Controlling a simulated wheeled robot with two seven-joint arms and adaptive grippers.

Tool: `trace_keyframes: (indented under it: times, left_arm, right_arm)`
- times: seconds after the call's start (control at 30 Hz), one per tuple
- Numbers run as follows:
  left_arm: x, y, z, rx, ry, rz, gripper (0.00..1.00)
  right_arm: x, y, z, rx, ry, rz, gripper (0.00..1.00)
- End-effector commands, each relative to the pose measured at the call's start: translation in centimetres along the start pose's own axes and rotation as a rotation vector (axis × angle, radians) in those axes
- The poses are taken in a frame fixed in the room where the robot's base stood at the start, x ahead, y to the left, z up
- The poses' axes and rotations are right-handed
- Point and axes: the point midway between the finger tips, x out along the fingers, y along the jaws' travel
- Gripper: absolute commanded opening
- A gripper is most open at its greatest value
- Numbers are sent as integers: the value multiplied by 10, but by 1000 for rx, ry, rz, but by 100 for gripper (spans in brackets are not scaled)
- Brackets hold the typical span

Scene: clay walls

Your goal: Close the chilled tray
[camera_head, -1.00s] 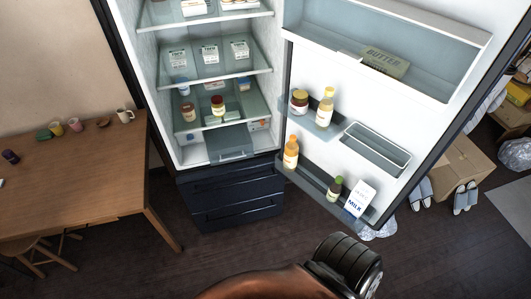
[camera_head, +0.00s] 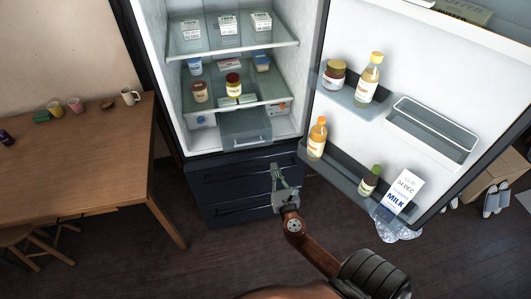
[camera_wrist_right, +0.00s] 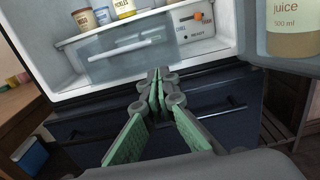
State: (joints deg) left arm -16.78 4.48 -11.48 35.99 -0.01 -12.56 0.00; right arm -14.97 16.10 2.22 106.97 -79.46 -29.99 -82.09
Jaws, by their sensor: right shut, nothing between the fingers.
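The chilled tray (camera_head: 246,130) is a translucent grey drawer at the bottom of the open fridge. It stands pulled out past the compartment front, and its front with a pale handle bar also shows in the right wrist view (camera_wrist_right: 122,52). My right gripper (camera_head: 275,168) is in front of the dark lower drawers, below and a little right of the tray, apart from it. Its green fingers, shut and empty, point toward the fridge in the wrist view (camera_wrist_right: 157,82). My left gripper is in neither view.
The open fridge door (camera_head: 420,70) stands to the right, with bottles and a milk carton (camera_head: 402,193) on its racks. Jars (camera_head: 233,85) stand on the shelf above the tray. A wooden table (camera_head: 90,150) is at the left.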

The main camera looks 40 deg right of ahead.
Motion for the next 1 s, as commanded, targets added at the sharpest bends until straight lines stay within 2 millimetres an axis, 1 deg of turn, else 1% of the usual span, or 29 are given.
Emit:
trace_keyframes:
  times: [0.07,0.17,0.47,0.6,0.7,0.83,1.0]
  left_arm:
    - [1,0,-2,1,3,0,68]
    - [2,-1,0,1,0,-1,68]
    - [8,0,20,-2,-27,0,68]
    - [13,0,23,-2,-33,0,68]
    - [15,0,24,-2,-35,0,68]
    - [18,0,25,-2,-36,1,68]
    - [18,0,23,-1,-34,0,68]
  right_arm:
    - [6,1,5,-11,-12,1,0]
    - [20,1,6,-10,-12,1,0]
    - [82,1,4,-8,-10,0,0]
    - [107,2,4,-7,-9,1,0]
    - [121,1,4,-6,-8,0,0]
    - [133,1,4,-7,-7,0,0]
    - [138,1,4,-6,-6,1,0]
